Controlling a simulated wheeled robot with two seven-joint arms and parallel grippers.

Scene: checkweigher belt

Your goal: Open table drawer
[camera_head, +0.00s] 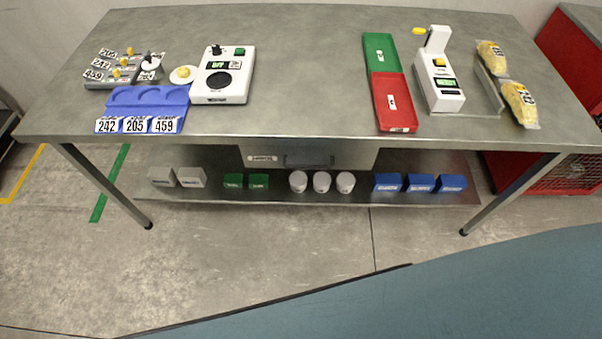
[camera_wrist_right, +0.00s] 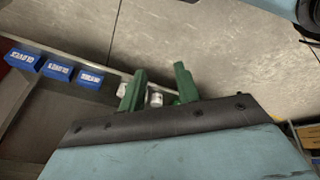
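The table drawer (camera_head: 350,160) is a grey metal front under the middle of the steel table (camera_head: 310,60). It has a white label (camera_head: 262,158) at its left and a dark handle (camera_head: 309,161) in the middle. The drawer looks closed, its front hanging below the table's front edge. My right gripper (camera_wrist_right: 160,68) shows in the right wrist view with its two green fingers apart and nothing between them. It is away from the handle, which I cannot make out in that view. Neither gripper shows in the head view, and my left gripper is not in view at all.
The lower shelf (camera_head: 290,196) holds grey boxes (camera_head: 191,177), green boxes (camera_head: 258,181), white round tubs (camera_head: 321,181) and blue boxes (camera_head: 420,183). A scale (camera_head: 224,75), red tray (camera_head: 395,100) and bagged items (camera_head: 520,103) stand on the tabletop. The floor before the table is clear.

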